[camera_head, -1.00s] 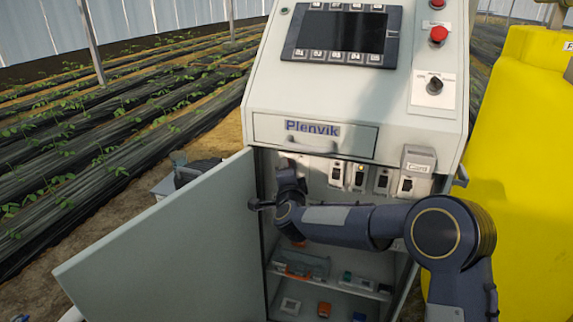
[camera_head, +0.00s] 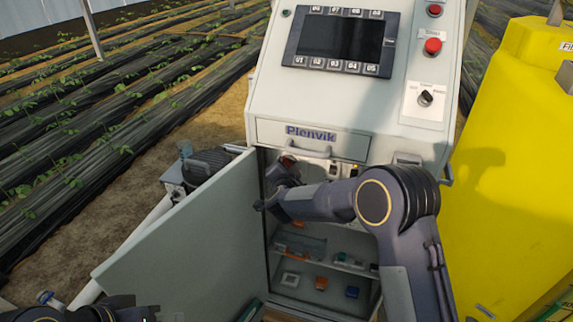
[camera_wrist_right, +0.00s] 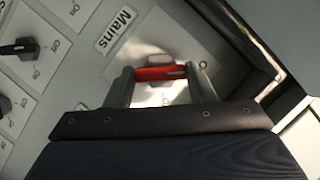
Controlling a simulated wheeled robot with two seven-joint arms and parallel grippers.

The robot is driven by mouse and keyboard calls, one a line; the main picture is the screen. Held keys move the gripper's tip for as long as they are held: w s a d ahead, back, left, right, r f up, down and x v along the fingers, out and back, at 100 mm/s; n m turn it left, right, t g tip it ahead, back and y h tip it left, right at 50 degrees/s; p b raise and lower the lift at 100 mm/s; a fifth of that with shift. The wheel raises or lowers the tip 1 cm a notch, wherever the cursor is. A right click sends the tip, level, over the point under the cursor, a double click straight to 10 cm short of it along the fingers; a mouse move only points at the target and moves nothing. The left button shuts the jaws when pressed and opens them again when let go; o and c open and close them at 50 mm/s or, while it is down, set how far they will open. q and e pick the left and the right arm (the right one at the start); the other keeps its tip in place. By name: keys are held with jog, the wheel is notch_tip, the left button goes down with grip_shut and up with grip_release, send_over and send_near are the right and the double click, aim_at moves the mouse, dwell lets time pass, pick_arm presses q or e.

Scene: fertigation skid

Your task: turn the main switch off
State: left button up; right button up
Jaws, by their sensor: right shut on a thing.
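The red handle of the main switch (camera_wrist_right: 160,73) shows in the right wrist view on a pale plate by the "Mains" label (camera_wrist_right: 117,28). The handle lies across the picture, slanted to the label's lettering. My right gripper (camera_wrist_right: 163,76) is shut on it, one finger at each end. In the head view my right gripper (camera_head: 287,165) reaches inside the open cabinet (camera_head: 350,130), under the drawer, and the switch is hidden behind it. Part of my left arm shows at the bottom left; its gripper is not visible.
The cabinet door (camera_head: 195,235) stands open to the left of my right arm. Other black switches (camera_wrist_right: 20,47) sit beside the main switch. Shelves below hold small coloured parts (camera_head: 321,283). A yellow tank (camera_head: 510,180) stands close on the right.

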dwell(0.4)
jog(key=o, duration=1)
jog(key=shift+c, duration=0.2)
jog(key=shift+s, duration=0.1)
jog(key=b+v, duration=0.1)
jog(key=v, duration=0.6)
jog(key=shift+s, duration=0.3)
